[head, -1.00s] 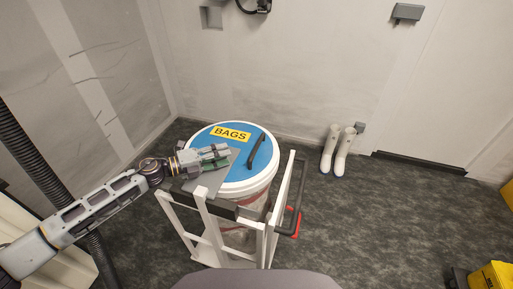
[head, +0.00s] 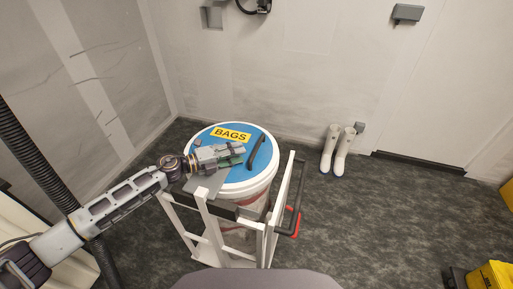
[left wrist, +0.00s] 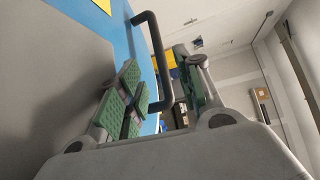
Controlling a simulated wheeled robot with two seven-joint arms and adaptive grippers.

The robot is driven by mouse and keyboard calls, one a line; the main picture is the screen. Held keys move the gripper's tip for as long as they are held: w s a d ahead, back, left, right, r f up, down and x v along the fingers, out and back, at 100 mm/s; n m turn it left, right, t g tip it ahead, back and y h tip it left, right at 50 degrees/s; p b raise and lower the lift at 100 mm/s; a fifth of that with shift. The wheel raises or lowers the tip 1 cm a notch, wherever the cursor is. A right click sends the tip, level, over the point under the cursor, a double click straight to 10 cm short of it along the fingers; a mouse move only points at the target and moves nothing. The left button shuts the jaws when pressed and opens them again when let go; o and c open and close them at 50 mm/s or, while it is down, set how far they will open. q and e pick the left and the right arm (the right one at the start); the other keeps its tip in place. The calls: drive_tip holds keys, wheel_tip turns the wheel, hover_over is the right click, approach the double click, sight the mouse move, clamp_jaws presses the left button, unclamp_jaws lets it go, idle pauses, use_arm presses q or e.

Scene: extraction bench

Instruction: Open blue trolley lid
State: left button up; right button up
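The blue lid (head: 203,141) sits closed on the round white-rimmed trolley bin and carries a yellow BAGS label (head: 231,134). A dark bar handle (head: 257,151) stands up from the lid's right side. My left gripper (head: 242,153) is low over the lid with its fingertips close to the left of the handle. In the left wrist view, the green-padded fingers (left wrist: 164,72) are apart, and the handle (left wrist: 157,48) shows between and beyond them. I cannot tell whether they touch it. The lid (left wrist: 121,38) also shows there. My right gripper is out of view.
The white trolley frame (head: 206,220) stands in front of the bin, with a dark push bar (head: 298,195) at its right. White boots (head: 336,152) stand by the back wall. A yellow container (head: 494,275) is at lower right. The floor right of the trolley is clear.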

sight(257, 146)
use_arm(q)
drive_tip(key=x, duration=0.5)
drive_tip(key=shift+p, duration=0.3)
drive_tip(key=shift+x, duration=1)
drive_tip(key=shift+w+d, duration=0.3)
drive_tip(key=shift+d, duration=0.25)
drive_tip(key=shift+d+f, duration=0.1)
drive_tip(key=c, duration=0.8)
clamp_jaws()
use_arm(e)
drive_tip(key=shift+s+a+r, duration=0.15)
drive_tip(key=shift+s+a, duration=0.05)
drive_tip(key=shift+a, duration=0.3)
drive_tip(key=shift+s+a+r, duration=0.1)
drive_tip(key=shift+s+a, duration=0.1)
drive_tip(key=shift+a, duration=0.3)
